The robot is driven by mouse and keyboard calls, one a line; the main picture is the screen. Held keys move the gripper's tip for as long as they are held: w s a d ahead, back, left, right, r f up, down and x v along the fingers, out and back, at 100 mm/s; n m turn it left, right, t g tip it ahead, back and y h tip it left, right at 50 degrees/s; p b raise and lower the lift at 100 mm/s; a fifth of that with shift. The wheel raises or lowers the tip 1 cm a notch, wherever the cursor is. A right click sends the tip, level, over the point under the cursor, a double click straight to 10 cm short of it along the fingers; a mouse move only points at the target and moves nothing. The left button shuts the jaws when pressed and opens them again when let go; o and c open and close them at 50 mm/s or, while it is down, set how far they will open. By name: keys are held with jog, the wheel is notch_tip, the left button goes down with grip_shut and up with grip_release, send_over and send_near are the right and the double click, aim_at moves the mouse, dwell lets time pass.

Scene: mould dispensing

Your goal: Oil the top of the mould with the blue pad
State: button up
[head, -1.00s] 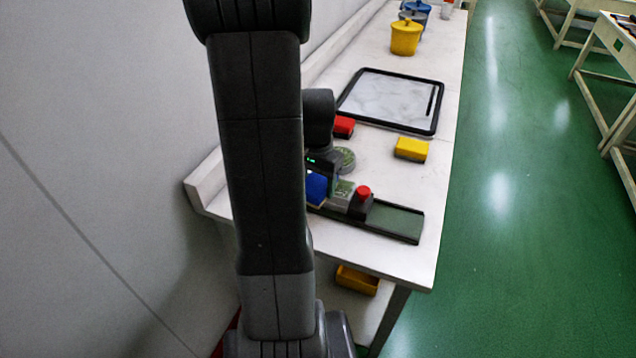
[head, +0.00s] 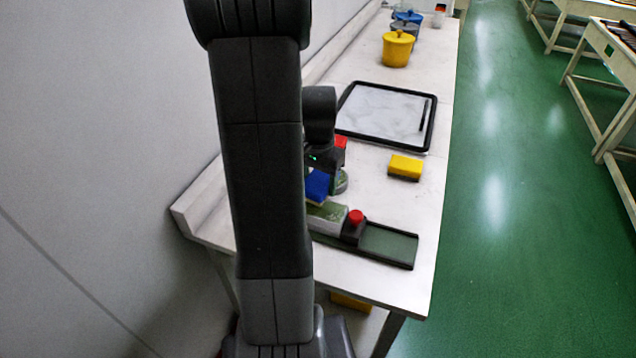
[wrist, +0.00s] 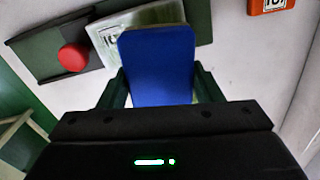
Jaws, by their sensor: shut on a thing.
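My gripper (wrist: 160,92) is shut on the blue pad (wrist: 158,62), which stands out between its two dark green fingers in the wrist view. In the head view the blue pad (head: 318,186) shows just right of my arm, partly hidden by it. The mould (head: 328,211) is a pale greenish block on the bench fixture, beside a red knob (head: 355,216). In the wrist view the pad covers part of the mould (wrist: 112,38), whose light label shows beside the pad. I cannot tell whether pad and mould touch.
The fixture's dark green rail (head: 388,242) runs to the right of the mould. A yellow pad (head: 405,167) lies on the bench (head: 415,205). A red pad (wrist: 270,5) is behind my gripper. A black-rimmed tray (head: 432,125) and lidded pots (head: 397,50) stand farther back.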

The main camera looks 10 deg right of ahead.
jog(key=shift+w+r+p, duration=0.1)
jog(key=shift+r+p, duration=1.7)
jog(key=shift+r, duration=0.9)
